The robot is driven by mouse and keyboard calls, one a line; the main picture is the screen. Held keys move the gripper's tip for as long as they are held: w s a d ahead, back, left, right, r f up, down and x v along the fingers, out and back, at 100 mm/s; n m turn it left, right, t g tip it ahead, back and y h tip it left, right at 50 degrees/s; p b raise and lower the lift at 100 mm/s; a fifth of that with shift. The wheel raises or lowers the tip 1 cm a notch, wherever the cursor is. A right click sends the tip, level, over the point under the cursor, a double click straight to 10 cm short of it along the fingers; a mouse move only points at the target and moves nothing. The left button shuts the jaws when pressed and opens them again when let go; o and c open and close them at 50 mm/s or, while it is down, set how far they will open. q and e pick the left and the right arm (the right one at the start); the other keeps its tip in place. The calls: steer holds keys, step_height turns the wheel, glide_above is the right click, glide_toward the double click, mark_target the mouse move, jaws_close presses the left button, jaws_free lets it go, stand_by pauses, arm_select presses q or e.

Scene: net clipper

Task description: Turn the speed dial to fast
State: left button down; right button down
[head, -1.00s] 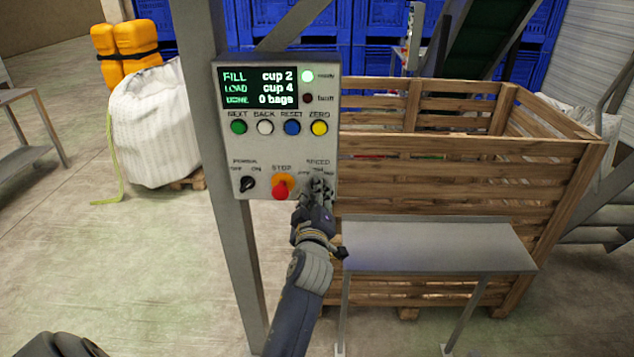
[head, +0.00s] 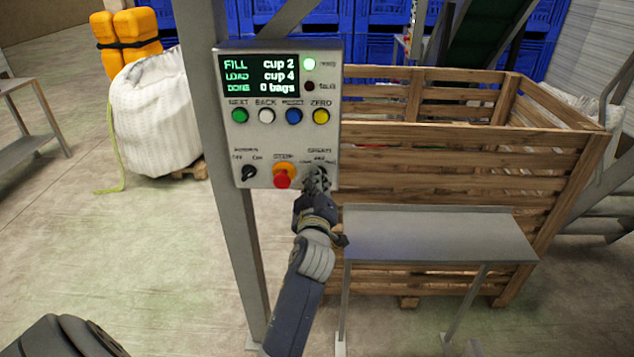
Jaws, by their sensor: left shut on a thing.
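The grey control panel (head: 264,145) is fixed to a grey post. The speed dial is at its lower right, under the "SPEED" label, and is mostly hidden by my fingers. My left gripper (head: 317,180) reaches up to the panel from below and is shut on the speed dial. Which mark the dial points at cannot be made out. The screen (head: 260,75) reads fill cup 2, load cup 4, 0 bags. My right gripper is not in view.
Close left of my fingers is the red stop button (head: 282,181), then the black power switch (head: 249,172). Coloured buttons run above. A metal side table (head: 440,235) and a wooden crate (head: 470,150) stand to the right. A white bulk bag (head: 155,115) stands left.

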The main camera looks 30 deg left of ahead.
arm_select(q)
steer(key=m+p, duration=0.1)
steer(key=m, duration=0.4)
steer(key=m+p, duration=0.1)
steer(key=m, duration=0.5)
steer(key=m+p, duration=0.1)
steer(key=m, duration=0.5)
steer(key=shift+w+d+r, duration=0.2)
steer(key=shift+d+r, duration=0.05)
steer(key=shift+d, duration=0.05)
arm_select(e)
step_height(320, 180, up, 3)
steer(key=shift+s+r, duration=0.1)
arm_select(q)
steer(key=shift+m, duration=0.3)
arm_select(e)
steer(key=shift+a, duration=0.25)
arm_select(q)
steer(key=c, duration=1.8)
jaws_free()
steer(key=shift+o, duration=0.5)
steer(key=shift+w+f, duration=0.1)
steer(key=shift+f, duration=0.1)
